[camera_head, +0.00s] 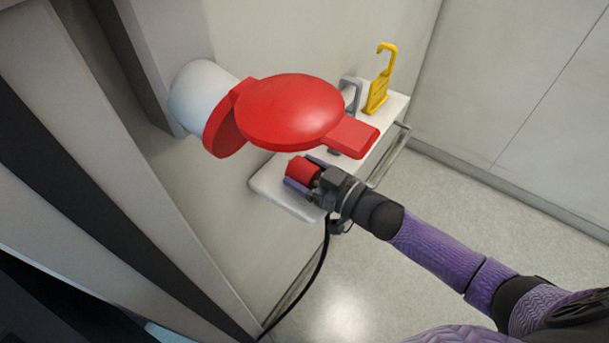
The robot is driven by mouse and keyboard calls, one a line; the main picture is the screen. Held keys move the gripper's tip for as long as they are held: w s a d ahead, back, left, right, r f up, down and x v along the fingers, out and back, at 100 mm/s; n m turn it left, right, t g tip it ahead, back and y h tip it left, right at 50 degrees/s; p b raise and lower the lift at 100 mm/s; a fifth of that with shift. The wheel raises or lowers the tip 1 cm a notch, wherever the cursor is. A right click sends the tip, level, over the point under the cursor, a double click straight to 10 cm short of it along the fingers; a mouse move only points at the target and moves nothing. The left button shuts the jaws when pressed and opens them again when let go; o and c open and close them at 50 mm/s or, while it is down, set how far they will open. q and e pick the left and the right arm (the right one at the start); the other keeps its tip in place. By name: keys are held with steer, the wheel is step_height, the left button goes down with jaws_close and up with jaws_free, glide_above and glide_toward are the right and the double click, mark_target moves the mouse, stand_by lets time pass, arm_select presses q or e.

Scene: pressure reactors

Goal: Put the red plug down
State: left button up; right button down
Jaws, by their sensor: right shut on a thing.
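The red plug (301,170) is a short red cylinder in my right gripper (304,176). The gripper is shut on it, with purple fingers to either side. A black cable hangs down from near the gripper toward the bottom left. The plug is over the left end of a white wall shelf (277,193); I cannot tell whether it touches the shelf. My left gripper is not in view.
A large red socket cover (290,112) on a white housing (201,93) sticks out from the wall just above the gripper. A yellow hook-shaped padlock-like piece (380,88) stands at the shelf's far end, beside a grey shackle-like part (351,93). A rail runs along the shelf's front.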

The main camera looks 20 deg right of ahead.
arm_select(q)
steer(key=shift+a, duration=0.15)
arm_select(e)
steer(key=shift+c, duration=1.4)
jaws_free()
steer(key=shift+f, duration=0.15)
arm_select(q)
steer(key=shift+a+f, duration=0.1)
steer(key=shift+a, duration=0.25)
arm_select(e)
steer(key=shift+o, duration=1.4)
steer(key=shift+s+d+r, duration=0.1)
steer(key=shift+s+r, duration=0.05)
steer(key=shift+r, duration=0.05)
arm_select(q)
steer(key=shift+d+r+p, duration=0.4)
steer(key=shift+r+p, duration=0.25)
arm_select(e)
steer(key=v, duration=1.1)
steer(key=shift+s+d, duration=0.2)
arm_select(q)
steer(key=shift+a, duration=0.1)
